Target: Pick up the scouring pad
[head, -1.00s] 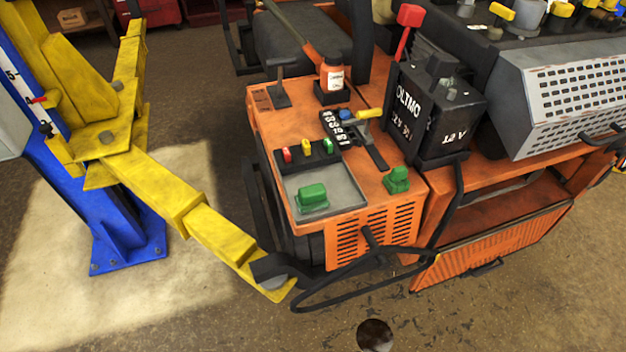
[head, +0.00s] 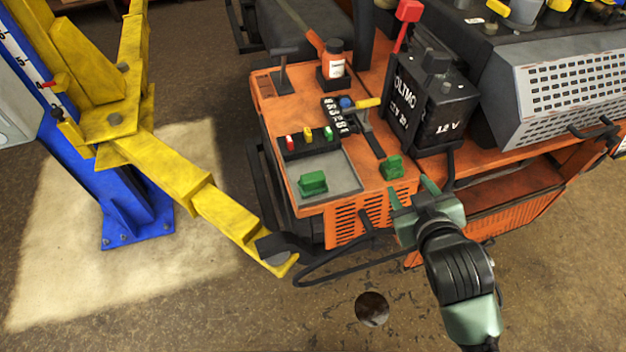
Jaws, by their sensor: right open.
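Two small green blocks show in the head view, and I cannot tell for sure which is the scouring pad. One green block (head: 313,183) lies in the grey tray (head: 343,171) on the orange mower's deck. The other green block (head: 393,167) sits on the orange deck near its front right corner, right of the tray. My right gripper (head: 411,191) is open and empty at that front corner, just in front of and slightly right of this second block, apart from it. My left gripper is out of view.
A black battery (head: 428,105) stands behind the right block. The yellow lift arm (head: 180,183) reaches in from the left. Open floor lies in front.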

